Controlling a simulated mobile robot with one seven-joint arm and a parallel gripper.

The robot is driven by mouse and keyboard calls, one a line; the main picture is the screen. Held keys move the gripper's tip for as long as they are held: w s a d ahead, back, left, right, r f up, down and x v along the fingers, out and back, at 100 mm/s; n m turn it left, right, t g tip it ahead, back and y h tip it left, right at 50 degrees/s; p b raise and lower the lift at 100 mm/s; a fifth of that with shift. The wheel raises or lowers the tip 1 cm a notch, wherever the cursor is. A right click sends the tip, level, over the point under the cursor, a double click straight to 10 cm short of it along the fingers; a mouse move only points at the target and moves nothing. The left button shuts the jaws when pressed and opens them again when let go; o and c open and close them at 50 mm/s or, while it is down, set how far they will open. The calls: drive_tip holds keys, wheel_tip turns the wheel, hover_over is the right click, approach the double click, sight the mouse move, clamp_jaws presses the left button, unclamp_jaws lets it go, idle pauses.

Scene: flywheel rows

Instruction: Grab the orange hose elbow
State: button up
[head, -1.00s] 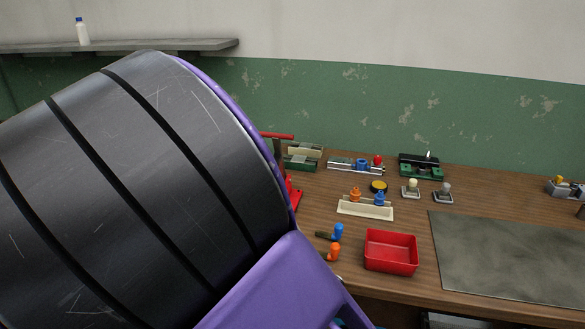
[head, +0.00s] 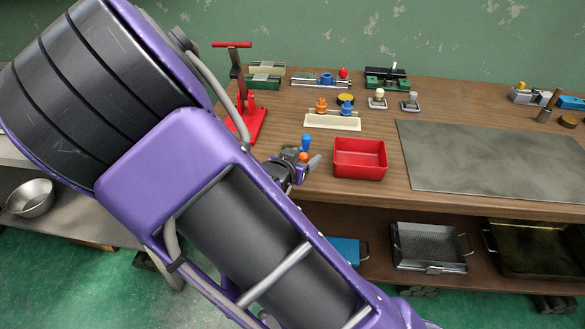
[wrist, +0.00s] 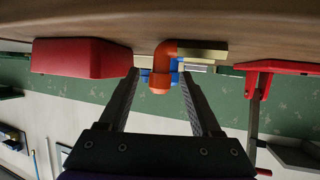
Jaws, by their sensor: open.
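The orange hose elbow (head: 303,157) lies near the front edge of the wooden bench, partly hidden by my gripper (head: 307,166) in the head view. In the wrist view, the orange hose elbow (wrist: 161,77) shows between the tips of my open gripper (wrist: 160,75), with clear gaps on both sides. I cannot tell how deep it is between the fingers. A blue elbow (head: 306,142) stands just behind it; part of the blue elbow (wrist: 174,77) shows behind the orange one in the wrist view.
A red bin (head: 360,171) sits close to the right of the elbow. Behind is a cream tray (head: 333,123) with another orange part (head: 321,105) and a blue part (head: 347,109). A red press (head: 246,122) stands to the left. A grey mat (head: 490,160) covers the right side.

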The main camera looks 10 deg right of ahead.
drive_tip(key=x, duration=0.3)
drive_tip(key=shift+w+f+b, duration=0.1)
drive_tip(key=shift+b, duration=0.2)
clamp_jaws()
